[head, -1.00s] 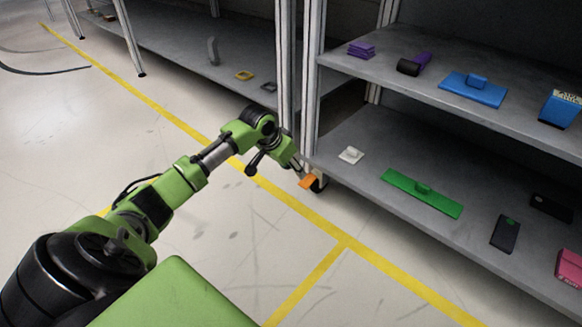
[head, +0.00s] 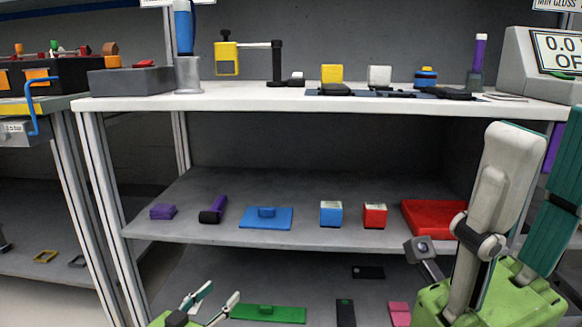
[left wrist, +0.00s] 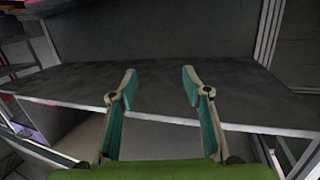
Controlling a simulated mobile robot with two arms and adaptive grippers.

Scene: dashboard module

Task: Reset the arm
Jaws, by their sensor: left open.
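In the head view my left gripper (head: 214,296) is at the bottom, left of centre, in front of the lower shelf. Its two pale and teal fingers are spread, with nothing seen between them. The left wrist view shows the same gripper (left wrist: 160,85) open and empty, facing a bare grey shelf (left wrist: 155,75). My other gripper (head: 545,130) is large and close at the right edge of the head view. Its pale finger and teal finger stand upright and apart, with no object seen between them.
The middle shelf (head: 165,225) holds a blue plate (head: 266,218), a blue box (head: 330,214), a red box (head: 374,216) and a red tray (head: 430,218). A green plate (head: 268,314) lies on the lower shelf. The white top (head: 230,102) carries several tools.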

